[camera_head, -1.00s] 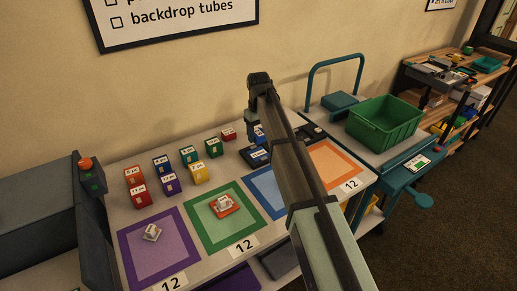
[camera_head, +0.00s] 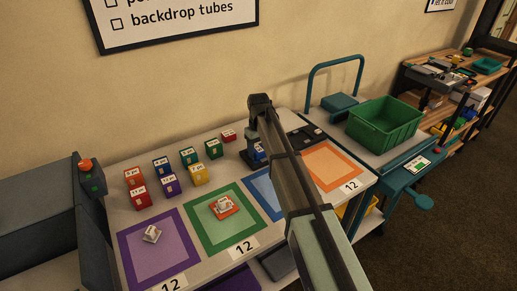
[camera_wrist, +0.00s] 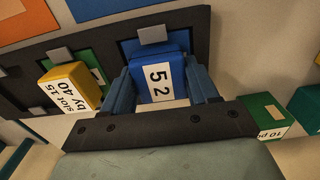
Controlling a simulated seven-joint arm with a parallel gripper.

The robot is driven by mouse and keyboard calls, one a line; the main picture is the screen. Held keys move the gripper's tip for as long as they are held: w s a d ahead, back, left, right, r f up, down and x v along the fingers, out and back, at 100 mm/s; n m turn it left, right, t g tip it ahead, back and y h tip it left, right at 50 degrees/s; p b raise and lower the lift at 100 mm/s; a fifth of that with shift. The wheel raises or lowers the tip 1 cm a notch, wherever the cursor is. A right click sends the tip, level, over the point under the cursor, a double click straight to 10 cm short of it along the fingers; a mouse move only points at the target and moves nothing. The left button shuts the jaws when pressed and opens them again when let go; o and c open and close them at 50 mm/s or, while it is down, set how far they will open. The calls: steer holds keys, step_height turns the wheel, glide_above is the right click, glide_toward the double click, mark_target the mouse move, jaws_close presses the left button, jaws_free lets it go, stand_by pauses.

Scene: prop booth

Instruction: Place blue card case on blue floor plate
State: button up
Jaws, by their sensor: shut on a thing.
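The blue card case (camera_wrist: 158,77), with a white label reading "5 2", sits between the two blue fingers of my gripper (camera_wrist: 160,88), which is shut on it. In the head view the case (camera_head: 260,152) shows beside the dark gripper (camera_head: 252,154), low over the back of the table. It is over the blue end section of a black rack (camera_wrist: 195,40); I cannot tell whether it touches. The blue floor plate (camera_head: 263,187) lies nearer the front, partly hidden by my arm. Its edge shows at the top of the wrist view (camera_wrist: 95,8).
A yellow card case (camera_wrist: 70,86) stands by the rack's green section. Several coloured cases, including a green one (camera_wrist: 264,116), stand to the gripper's left in the head view. Purple (camera_head: 158,262), green (camera_head: 203,236) and orange (camera_head: 333,181) plates flank the blue one.

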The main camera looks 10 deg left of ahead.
mark_target(259, 148)
steer(key=o, duration=1)
steer(key=shift+o, duration=0.2)
step_height(259, 148, up, 12)
steer(key=shift+r, duration=0.1)
